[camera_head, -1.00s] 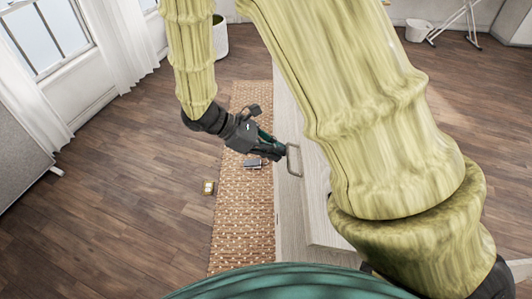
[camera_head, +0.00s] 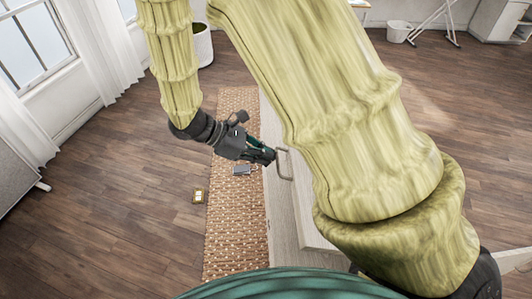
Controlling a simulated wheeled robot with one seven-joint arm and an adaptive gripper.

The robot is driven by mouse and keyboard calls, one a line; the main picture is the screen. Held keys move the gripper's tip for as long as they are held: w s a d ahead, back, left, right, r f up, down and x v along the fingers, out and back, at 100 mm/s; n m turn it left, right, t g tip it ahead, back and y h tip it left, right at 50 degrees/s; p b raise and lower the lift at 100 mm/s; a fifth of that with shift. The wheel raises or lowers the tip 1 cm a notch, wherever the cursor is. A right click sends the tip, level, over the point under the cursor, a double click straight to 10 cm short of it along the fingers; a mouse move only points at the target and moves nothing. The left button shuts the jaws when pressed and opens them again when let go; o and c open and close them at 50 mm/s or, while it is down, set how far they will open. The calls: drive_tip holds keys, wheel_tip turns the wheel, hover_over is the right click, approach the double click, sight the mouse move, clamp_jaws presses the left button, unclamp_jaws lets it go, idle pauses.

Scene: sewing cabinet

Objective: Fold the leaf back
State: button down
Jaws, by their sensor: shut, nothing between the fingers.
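The pale wooden sewing cabinet (camera_head: 283,222) stands in the lower middle, largely hidden behind my yellow-sleeved arm. A metal loop handle (camera_head: 285,165) sticks out at the left side of its pale panel, which may be the leaf; I cannot tell where the leaf begins. My gripper (camera_head: 271,157) is shut and empty, its tips at the handle's left side. I cannot tell whether the tips touch the handle.
A woven rug (camera_head: 232,225) lies along the cabinet's left. A plant pot (camera_head: 202,46) stands behind. Wooden floor (camera_head: 110,210) at left is clear.

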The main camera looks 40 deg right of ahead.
drive_tip(key=w+a+r+b, duration=0.2)
drive_tip(key=w+a+r, duration=0.1)
drive_tip(key=a, duration=0.4)
drive_tip(key=shift+w+a+b, duration=0.2)
drive_tip(key=shift+w+b, duration=0.2)
drive_tip(key=shift+w, duration=0.35)
